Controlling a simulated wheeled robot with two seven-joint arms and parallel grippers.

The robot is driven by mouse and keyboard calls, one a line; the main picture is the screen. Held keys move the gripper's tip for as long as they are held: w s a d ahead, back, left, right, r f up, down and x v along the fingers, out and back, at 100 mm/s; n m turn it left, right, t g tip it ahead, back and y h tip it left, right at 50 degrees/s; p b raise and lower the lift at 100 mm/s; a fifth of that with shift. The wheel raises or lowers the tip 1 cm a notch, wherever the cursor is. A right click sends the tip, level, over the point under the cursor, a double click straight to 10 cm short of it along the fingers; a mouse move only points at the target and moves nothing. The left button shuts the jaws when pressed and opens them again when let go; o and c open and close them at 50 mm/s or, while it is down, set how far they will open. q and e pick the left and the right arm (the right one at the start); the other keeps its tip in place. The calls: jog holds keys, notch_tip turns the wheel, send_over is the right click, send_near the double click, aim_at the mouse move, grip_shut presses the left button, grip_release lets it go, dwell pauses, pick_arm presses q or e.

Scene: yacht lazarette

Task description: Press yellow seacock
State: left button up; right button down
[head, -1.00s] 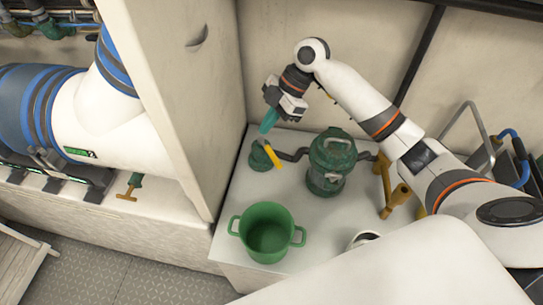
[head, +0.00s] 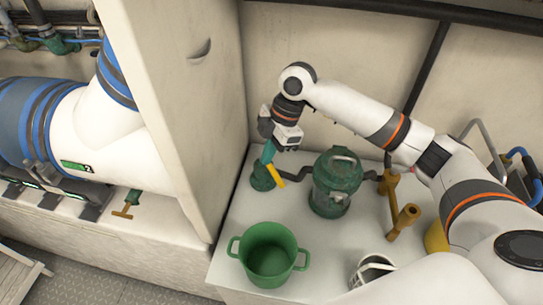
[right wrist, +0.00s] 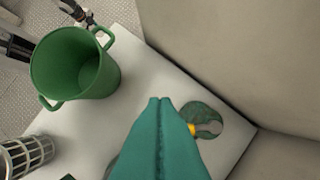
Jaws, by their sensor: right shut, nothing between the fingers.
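The yellow seacock is a small green valve body (head: 262,180) with a yellow lever handle (head: 277,179). It stands on the white counter near the corner by the partition. My right gripper (head: 267,157), with teal fingers, is shut and empty, pointing down at the top of the seacock beside the lever. I cannot tell whether it touches. In the right wrist view the shut fingers (right wrist: 160,105) hide part of the scene; the green valve body (right wrist: 210,118) and a bit of yellow show just right of them.
A green canister (head: 337,182) stands right of the seacock, joined by a dark pipe. A green pot (head: 268,255) stands in front. Brass fittings (head: 402,215) and a basket-like strainer (head: 372,270) are at right. The partition (head: 175,110) rises at left.

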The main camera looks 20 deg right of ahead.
aim_at(272, 173)
pick_arm(q)
jog(key=shift+r+p, duration=0.6)
pick_arm(e)
notch_tip(272, 173, down, 8)
jog(key=d, duration=0.1)
jog(key=shift+f, duration=0.15)
